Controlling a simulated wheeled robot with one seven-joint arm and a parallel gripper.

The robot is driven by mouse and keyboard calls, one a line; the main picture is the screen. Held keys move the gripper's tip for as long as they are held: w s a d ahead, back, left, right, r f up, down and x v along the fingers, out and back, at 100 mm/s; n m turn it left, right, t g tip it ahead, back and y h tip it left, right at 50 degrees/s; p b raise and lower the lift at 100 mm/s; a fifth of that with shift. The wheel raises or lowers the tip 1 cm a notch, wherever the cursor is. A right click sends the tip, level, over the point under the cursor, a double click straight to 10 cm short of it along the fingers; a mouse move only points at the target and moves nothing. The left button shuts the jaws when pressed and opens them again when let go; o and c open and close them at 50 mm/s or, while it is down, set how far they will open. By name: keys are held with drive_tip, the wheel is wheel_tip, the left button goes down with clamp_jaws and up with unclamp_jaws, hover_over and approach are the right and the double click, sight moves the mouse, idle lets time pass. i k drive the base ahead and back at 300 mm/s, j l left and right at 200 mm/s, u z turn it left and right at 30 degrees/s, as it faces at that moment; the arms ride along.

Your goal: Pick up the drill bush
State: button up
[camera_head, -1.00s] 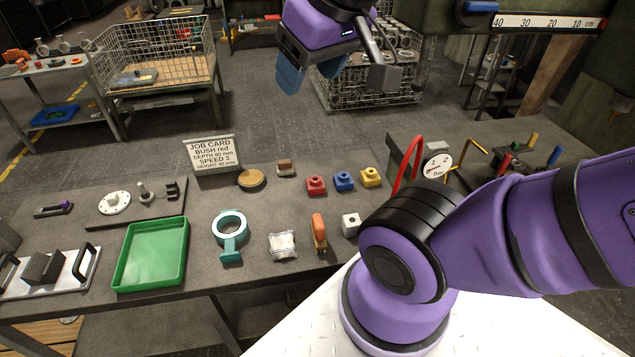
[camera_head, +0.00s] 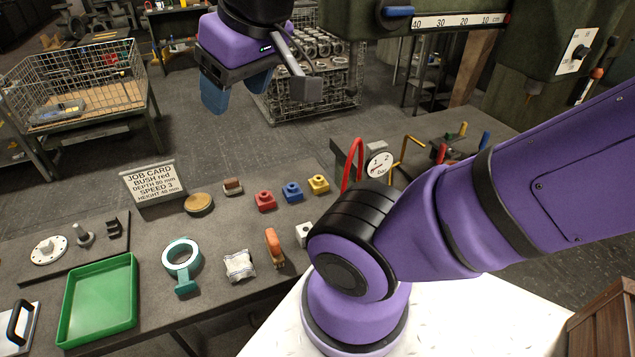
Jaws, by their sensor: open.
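Three drill bushes stand in a row on the dark bench: a red bush (camera_head: 265,201), a blue bush (camera_head: 292,191) and a yellow bush (camera_head: 318,184). A job card (camera_head: 149,182) behind them on the left reads "BUSH red, DEPTH 80 mm, SPEED 3, HEIGHT 40 mm". My gripper (camera_head: 237,90) is in the upper middle of the view, raised above and beyond the bench, with its blue fingers pointing down. It is open, nothing shows between the fingers, and it is apart from all the bushes.
On the bench are a green tray (camera_head: 98,301), a teal ring tool (camera_head: 183,262), a wrapped packet (camera_head: 239,266), an orange-handled tool (camera_head: 273,247), a white block (camera_head: 304,233) and a round tan disc (camera_head: 199,204). A red hoop (camera_head: 352,163) and a gauge (camera_head: 379,164) stand right of the bushes.

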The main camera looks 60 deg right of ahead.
sight(263, 196)
drive_tip(key=k+z, duration=0.1)
drive_tip(key=z, duration=2.1)
drive_tip(key=j+z, duration=0.15)
drive_tip(key=z, duration=0.2)
drive_tip(key=k+u, duration=0.1)
drive_tip(key=u, duration=0.4)
drive_tip(key=i+u, duration=0.15)
drive_tip(key=u, duration=1.1)
drive_tip(key=i+j+z, duration=0.25)
drive_tip(key=j, duration=0.15)
drive_tip(key=k+l, duration=0.05)
drive_tip(key=k, duration=0.05)
